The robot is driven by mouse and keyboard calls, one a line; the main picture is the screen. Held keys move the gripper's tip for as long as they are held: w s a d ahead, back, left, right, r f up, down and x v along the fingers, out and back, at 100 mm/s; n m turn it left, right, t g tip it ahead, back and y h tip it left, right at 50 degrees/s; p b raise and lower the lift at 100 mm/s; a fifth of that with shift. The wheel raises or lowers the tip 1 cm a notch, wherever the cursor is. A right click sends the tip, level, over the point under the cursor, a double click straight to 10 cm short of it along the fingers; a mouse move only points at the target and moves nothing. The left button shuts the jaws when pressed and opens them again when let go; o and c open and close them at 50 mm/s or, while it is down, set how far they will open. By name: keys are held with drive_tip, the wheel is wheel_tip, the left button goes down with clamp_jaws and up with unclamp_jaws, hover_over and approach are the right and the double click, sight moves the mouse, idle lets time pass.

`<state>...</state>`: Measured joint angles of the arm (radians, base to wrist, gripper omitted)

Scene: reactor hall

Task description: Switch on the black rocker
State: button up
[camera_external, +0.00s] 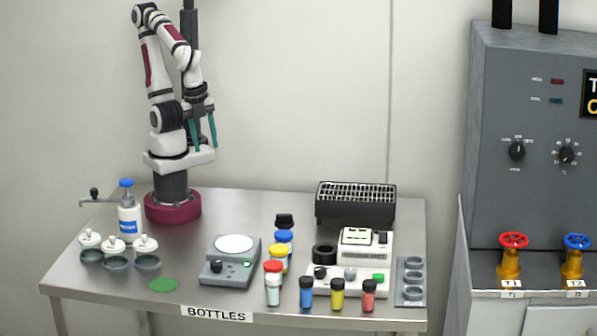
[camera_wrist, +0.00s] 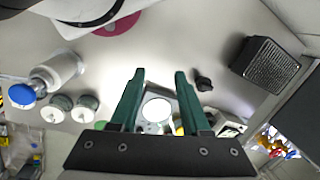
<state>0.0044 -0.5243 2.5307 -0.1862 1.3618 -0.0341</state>
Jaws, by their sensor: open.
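My gripper (camera_external: 206,148) is open and empty, high above the back left of the table. Its two green fingers point down. In the wrist view its spread fingers (camera_wrist: 160,74) frame a white round plate below. A white instrument (camera_external: 365,247) stands at the right of the table, well right of and below my gripper. It has small black parts on top, and one dark part (camera_external: 382,238) at its upper right may be the black rocker. It is too small to tell, or to read its position. In the wrist view the instrument is mostly hidden by the right finger.
A grey plate device (camera_external: 234,276) with a black knob stands mid-table. Several colour-capped bottles (camera_external: 338,294) stand in front of the instrument. A black rack (camera_external: 355,203) is behind it, and a grey holed block (camera_external: 411,281) is right. Lidded pots (camera_external: 146,252) and a blue-capped bottle (camera_external: 129,222) are left.

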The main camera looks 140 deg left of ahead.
drive_tip(key=w+a+r+n+y, duration=0.1)
drive_tip(key=w+a+n, duration=0.1)
drive_tip(key=w, duration=0.4)
drive_tip(key=w+a+n+t+y, duration=0.1)
drive_tip(key=w+a+n, duration=0.1)
drive_tip(key=w, duration=0.4)
drive_tip(key=w+a+r+n+t+y, duration=0.1)
drive_tip(key=w+a+n, duration=0.1)
drive_tip(key=w, duration=0.3)
drive_tip(key=shift+w+a+r+n, duration=0.15)
drive_tip(key=shift+w+a+r, duration=0.05)
drive_tip(key=shift+a, duration=0.2)
drive_tip(key=shift+w+a+r+n, duration=0.15)
drive_tip(key=shift+w+a, duration=0.05)
drive_tip(key=shift+a, duration=0.2)
clamp_jaws()
drive_tip(key=w+a+f+n+t+y, duration=0.1)
drive_tip(key=w+a+f+n, duration=0.1)
drive_tip(key=w, duration=0.8)
drive_tip(key=w+a+f+n+t+y, duration=0.1)
drive_tip(key=w+a+f+n+t, duration=0.1)
drive_tip(key=w, duration=0.9)
drive_tip(key=a+f+n, duration=0.1)
drive_tip(key=a+n, duration=0.1)
drive_tip(key=a, duration=0.1)
drive_tip(key=shift+w+a+n+t, duration=0.3)
drive_tip(key=shift+a, duration=0.05)
